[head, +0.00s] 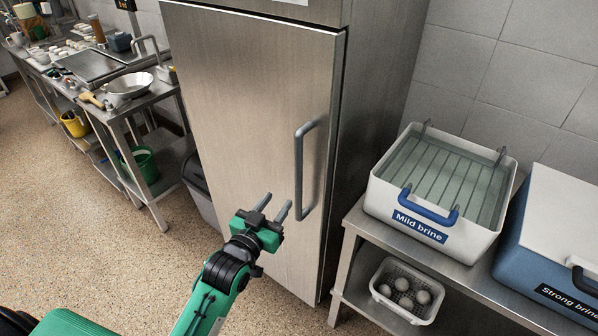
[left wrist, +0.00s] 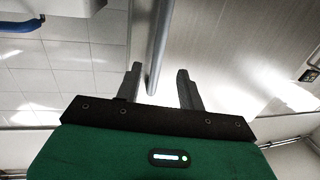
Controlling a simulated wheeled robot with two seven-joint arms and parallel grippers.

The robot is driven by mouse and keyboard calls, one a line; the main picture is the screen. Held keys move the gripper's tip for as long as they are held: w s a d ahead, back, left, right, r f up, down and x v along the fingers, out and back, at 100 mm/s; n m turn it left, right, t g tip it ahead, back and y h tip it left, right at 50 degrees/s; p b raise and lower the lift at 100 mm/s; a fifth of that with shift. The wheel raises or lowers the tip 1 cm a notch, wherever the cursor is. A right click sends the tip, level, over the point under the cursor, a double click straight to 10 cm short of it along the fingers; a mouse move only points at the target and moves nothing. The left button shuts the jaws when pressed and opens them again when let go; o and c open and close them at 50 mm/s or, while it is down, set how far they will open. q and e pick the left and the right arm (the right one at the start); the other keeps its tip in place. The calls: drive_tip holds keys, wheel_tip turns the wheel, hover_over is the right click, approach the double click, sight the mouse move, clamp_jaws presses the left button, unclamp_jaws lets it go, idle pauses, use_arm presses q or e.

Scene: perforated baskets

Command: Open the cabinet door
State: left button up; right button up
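The tall steel cabinet door (head: 235,90) stands at the centre of the head view and looks shut. Its vertical grey bar handle (head: 299,170) is near the door's right edge. My left gripper (head: 276,204) is open, just in front of and left of the handle's lower part. In the left wrist view, the handle (left wrist: 160,40) runs down between the two spread fingers of my left gripper (left wrist: 159,72), nearer the left finger. I see no finger closed on the bar; whether one touches it I cannot tell. My right gripper is not in view.
Right of the cabinet, a steel table (head: 420,255) holds a white brine tub (head: 385,205) and a blue cooler (head: 530,240). A perforated basket (head: 395,308) with white round things sits below. Left are a steel worktable (head: 150,98) and a grey bin (head: 200,195). Floor before the door is open.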

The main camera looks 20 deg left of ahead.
sight(297, 175)
use_arm(q)
drive_tip(key=w+p, duration=0.1)
drive_tip(key=w, duration=0.3)
drive_tip(key=w+d+p, duration=0.1)
drive_tip(key=w, duration=0.3)
drive_tip(key=w+d+p, duration=0.1)
drive_tip(key=w, duration=0.3)
drive_tip(key=shift+w, duration=0.4)
clamp_jaws()
